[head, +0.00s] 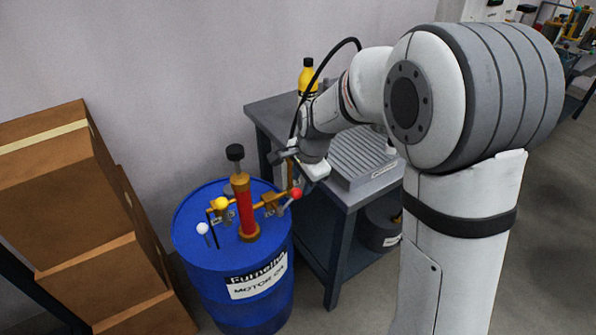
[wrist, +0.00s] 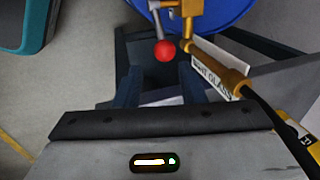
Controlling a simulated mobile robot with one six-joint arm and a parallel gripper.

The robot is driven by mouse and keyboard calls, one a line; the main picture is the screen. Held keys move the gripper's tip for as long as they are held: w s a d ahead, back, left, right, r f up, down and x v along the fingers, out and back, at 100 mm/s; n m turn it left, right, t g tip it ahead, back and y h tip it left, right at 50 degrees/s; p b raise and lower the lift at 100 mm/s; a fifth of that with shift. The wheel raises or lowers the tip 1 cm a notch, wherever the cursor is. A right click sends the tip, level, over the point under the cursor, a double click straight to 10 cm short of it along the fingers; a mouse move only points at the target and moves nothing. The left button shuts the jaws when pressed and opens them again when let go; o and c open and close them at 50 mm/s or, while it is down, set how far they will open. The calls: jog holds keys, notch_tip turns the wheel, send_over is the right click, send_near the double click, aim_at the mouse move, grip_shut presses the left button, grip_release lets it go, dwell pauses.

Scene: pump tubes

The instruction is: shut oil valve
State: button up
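A blue drum (head: 190,240) with a "MOTOR OIL" label (head: 257,282) carries a red pump column (head: 243,205) with brass side pipes. Small levers on the pipes end in a yellow ball (head: 222,203), a white ball (head: 202,228) and a red ball (head: 296,193). My gripper (head: 302,168) is above and beside the red ball. In the wrist view my gripper (wrist: 160,78) is open and empty, and the red ball (wrist: 166,50) shows just beyond and between the fingertips, apparently untouched.
A brass pipe (wrist: 215,65) with a "SIGHT GLASS" tag (wrist: 212,72) lies close to the right finger. A grey bench (head: 335,200) with a ribbed tray (head: 362,160) and a yellow bottle (head: 307,77) stands right of the drum. Cardboard boxes (head: 70,225) stand left.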

aim_at(297, 191)
jog(key=shift+w+a+f, duration=0.15)
jog(key=shift+w+a, duration=0.15)
jog(key=b+x, duration=0.1)
jog(key=x, duration=0.6)
jog(key=shift+f, duration=0.2)
jog(key=shift+c, duration=0.6)
grip_shut()
